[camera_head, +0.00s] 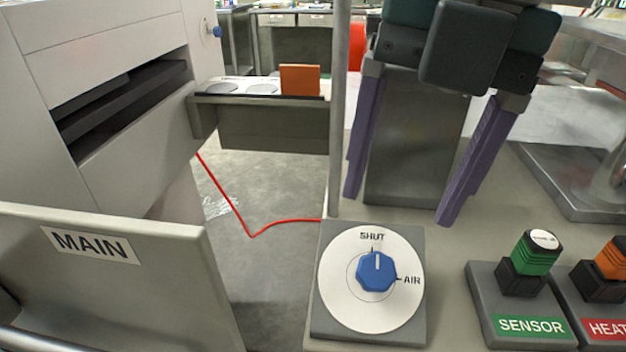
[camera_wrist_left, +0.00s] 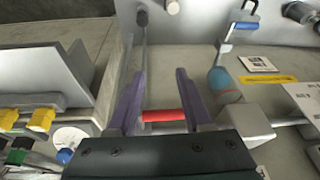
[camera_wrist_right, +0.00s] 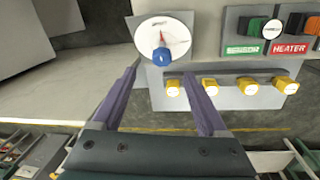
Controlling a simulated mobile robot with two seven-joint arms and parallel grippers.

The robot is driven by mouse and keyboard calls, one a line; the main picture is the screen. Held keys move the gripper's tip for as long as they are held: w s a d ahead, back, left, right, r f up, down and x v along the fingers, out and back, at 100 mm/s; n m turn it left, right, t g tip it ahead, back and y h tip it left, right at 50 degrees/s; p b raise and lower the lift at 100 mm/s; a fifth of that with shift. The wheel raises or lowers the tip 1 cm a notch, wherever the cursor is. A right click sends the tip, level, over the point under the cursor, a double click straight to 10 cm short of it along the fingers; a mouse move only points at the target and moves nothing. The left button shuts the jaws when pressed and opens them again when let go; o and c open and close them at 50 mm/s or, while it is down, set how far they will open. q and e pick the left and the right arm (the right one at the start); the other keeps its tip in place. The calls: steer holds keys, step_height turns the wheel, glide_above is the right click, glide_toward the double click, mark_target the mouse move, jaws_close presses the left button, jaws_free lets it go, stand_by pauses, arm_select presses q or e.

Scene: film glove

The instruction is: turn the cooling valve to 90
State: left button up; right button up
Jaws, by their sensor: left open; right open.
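No label reading cooling valve is legible. A blue knob (camera_head: 376,271) sits on a white round dial (camera_head: 341,296) marked SHUT at the top and AIR at the right. Its white mark points up to SHUT. The blue knob also shows in the right wrist view (camera_wrist_right: 162,57), beyond my right fingertips. My right gripper (camera_head: 400,204) is open and empty, above and behind the dial in the head view. My left gripper (camera_wrist_left: 161,76) is open. A red cylinder (camera_wrist_left: 163,115) shows between its fingers without clear contact. A blue-handled lever (camera_wrist_left: 243,26) is at upper right there.
Green SENSOR (camera_head: 536,252) and orange HEATER (camera_head: 612,258) switches stand right of the dial. Several yellow-rimmed knobs (camera_wrist_right: 210,87) line the front panel. A MAIN-labelled panel (camera_head: 150,262) is at left. A metal post (camera_head: 340,120) rises behind the dial.

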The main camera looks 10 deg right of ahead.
mark_target(379, 264)
steer(key=f, duration=0.6)
steer(key=f+b, duration=0.1)
steer(key=f, duration=0.2)
steer(key=shift+a, duration=0.3)
steer(key=shift+c, duration=0.3)
jaws_close()
